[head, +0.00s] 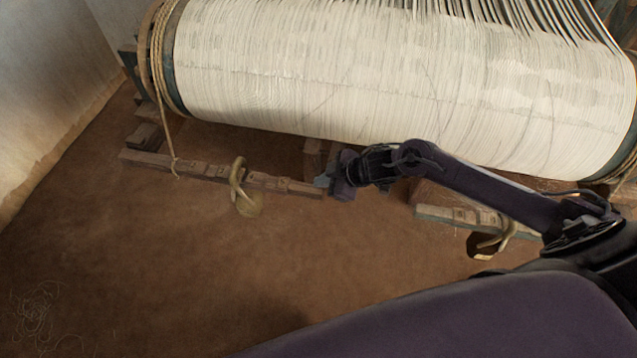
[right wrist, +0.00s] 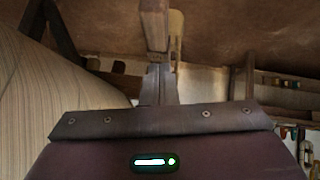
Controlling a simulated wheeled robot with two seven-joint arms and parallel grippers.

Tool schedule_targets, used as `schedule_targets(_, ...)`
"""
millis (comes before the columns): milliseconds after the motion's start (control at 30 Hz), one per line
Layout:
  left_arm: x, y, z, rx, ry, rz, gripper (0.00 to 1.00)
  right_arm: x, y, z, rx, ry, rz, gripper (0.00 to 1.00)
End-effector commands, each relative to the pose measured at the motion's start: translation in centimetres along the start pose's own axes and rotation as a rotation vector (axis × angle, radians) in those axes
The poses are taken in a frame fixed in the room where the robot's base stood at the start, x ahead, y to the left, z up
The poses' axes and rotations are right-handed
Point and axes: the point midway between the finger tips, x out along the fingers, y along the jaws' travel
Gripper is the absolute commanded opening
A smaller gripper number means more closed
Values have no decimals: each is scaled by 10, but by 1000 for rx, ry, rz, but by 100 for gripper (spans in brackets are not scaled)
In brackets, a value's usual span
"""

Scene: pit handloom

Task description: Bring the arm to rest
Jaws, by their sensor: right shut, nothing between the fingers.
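My right arm comes in from the right in the head view and reaches across in front of the warp beam. My right gripper (head: 323,182) is at the right end of a notched wooden bar (head: 210,174). It is shut and holds nothing. In the right wrist view its closed fingers (right wrist: 156,82) line up with the end of a wooden bar (right wrist: 154,28). I cannot tell whether the fingers touch the bar. My left gripper is not in view.
The large beam wound with white warp threads (head: 400,85) lies behind the arm. Another hooked weight (head: 485,243) is on the right bar (head: 462,216). The brown earth floor (head: 150,270) is mostly clear. Rope (head: 158,70) wraps the beam's left end.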

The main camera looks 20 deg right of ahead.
Motion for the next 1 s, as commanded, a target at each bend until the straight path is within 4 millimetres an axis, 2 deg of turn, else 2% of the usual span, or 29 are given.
schedule_targets(33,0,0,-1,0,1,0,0,-13,-1,5,-4,-7,-1,0)
schedule_targets(200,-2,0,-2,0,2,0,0,-51,0,5,-4,-4,2,0)
schedule_targets(433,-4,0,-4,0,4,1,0,-78,1,4,-1,0,2,0)
schedule_targets(800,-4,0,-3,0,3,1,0,-80,-1,1,-1,7,6,0)
schedule_targets(867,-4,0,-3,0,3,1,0,-76,-7,-5,0,13,18,0)
schedule_targets(1000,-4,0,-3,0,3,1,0,-59,-32,-37,24,37,104,0)
